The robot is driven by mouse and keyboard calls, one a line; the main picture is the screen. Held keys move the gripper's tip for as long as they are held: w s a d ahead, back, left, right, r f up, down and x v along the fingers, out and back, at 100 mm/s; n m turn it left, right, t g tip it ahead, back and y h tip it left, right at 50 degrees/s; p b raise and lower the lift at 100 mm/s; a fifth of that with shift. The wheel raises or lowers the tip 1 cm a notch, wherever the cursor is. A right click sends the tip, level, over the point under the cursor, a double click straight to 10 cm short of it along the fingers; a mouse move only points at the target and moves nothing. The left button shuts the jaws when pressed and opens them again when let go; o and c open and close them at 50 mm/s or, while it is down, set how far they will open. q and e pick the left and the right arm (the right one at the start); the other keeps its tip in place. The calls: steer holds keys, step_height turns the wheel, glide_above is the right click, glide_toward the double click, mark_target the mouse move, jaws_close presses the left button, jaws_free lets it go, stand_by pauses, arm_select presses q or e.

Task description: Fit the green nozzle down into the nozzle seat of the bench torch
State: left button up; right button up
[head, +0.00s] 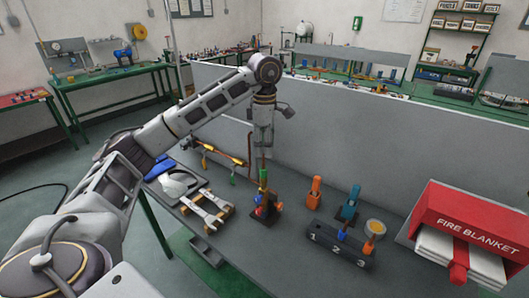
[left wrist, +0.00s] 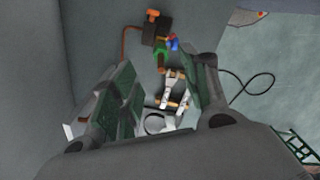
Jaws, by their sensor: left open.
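The green nozzle (head: 263,178) stands upright at the top of the bench torch (head: 265,209), which has red and blue parts low down on a dark base. I cannot tell how deep it sits, as the seat is hidden. My left gripper (head: 263,151) points down just above the nozzle. In the left wrist view my gripper (left wrist: 166,72) is open with its fingers well apart and nothing held. The green nozzle (left wrist: 160,54) shows beyond the fingertips, beside the torch's red and blue parts (left wrist: 173,42). My right gripper is not in view.
A dark rack (head: 338,248) marked 1, 2, 3 stands at the right, with orange (head: 314,193) and blue (head: 350,204) pieces near it. Wrenches (head: 207,210) lie left of the torch. A red fire blanket box (head: 470,222) is at far right; a grey panel (head: 360,150) stands behind.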

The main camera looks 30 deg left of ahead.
arm_select(q)
steer(key=shift+r, duration=1.25)
steer(key=shift+s, duration=0.1)
stand_by(0.5)
